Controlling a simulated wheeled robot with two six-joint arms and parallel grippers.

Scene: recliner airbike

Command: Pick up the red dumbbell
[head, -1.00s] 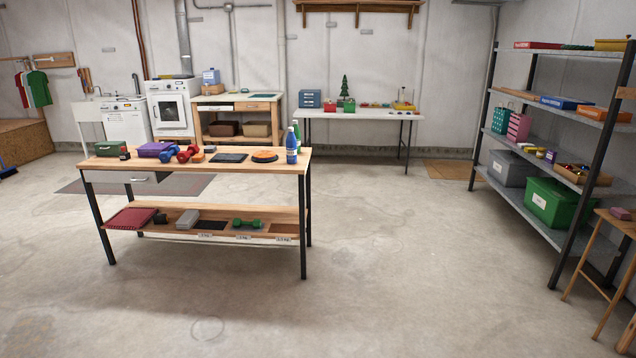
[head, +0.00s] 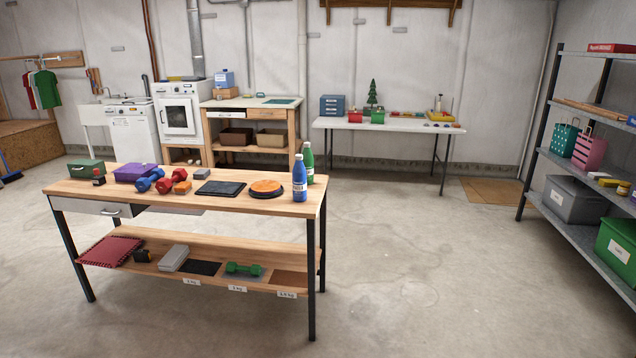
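The red dumbbell (head: 171,182) lies on the top of the wooden workbench (head: 228,205), left of the middle. A blue dumbbell (head: 150,180) lies close against its left side, and an orange block (head: 182,188) is at its right. A purple box (head: 135,172) sits just behind and to the left. Neither of my grippers shows in the head view.
On the bench top are a green box (head: 86,167), a dark flat pad (head: 220,188), an orange disc (head: 267,186) and a blue bottle (head: 299,178). A green dumbbell (head: 243,268) is on the lower shelf. Open concrete floor (head: 420,270) lies right of the bench.

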